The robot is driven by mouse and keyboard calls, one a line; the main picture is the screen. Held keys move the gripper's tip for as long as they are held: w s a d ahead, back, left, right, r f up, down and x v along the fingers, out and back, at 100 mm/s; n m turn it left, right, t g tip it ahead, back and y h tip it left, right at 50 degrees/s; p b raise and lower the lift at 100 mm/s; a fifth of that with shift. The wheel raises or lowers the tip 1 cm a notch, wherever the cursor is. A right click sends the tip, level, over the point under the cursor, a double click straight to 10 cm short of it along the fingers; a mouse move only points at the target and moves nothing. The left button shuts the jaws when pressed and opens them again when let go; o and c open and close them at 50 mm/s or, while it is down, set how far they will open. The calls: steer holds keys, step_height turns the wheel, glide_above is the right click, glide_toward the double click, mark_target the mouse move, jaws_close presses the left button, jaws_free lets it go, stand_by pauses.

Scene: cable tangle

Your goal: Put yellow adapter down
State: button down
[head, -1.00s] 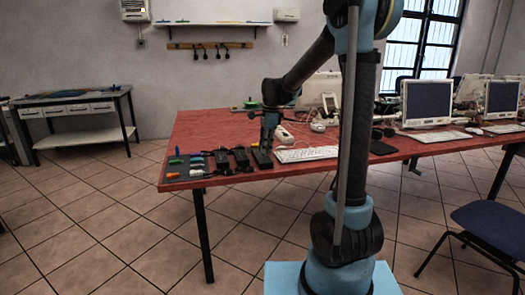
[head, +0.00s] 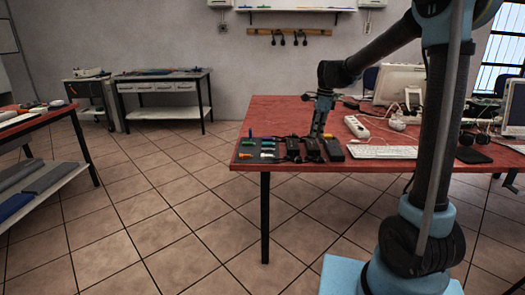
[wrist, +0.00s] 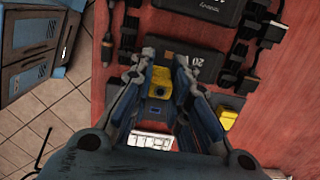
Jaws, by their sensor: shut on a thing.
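The yellow adapter (wrist: 161,78) sits between the two fingers of my gripper (wrist: 163,68) in the wrist view, and the fingers are shut on it. Its body runs down into the dark gap between the fingers. In the head view my gripper (head: 320,128) points down above the left part of the red table, by the black power bricks (head: 322,149). The adapter is too small to make out there. The dark mat (head: 250,146) lies at the table's left corner. I cannot tell whether the adapter touches the surface.
Black bricks (wrist: 195,66) with cables (wrist: 252,45) lie close by. A second yellow piece (wrist: 228,119) lies right of my gripper. Small coloured connectors (head: 267,149) sit on the mat. A white power strip (head: 356,127) and keyboard (head: 383,152) are to the right.

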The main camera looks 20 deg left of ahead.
steer(key=s+a+r, duration=0.2)
steer(key=s+a, duration=0.2)
steer(key=a, duration=1)
steer(key=s+a+r, duration=0.1)
steer(key=s+a, duration=0.2)
steer(key=a, duration=1.1)
steer(key=shift+s+a+f, duration=0.1)
steer(key=shift+a+f, duration=0.05)
steer(key=shift+f, duration=2.2)
steer(key=shift+a+f, duration=0.15)
steer(key=shift+f, duration=2.2)
steer(key=c, duration=1.5)
jaws_free()
steer(key=shift+f, duration=0.1)
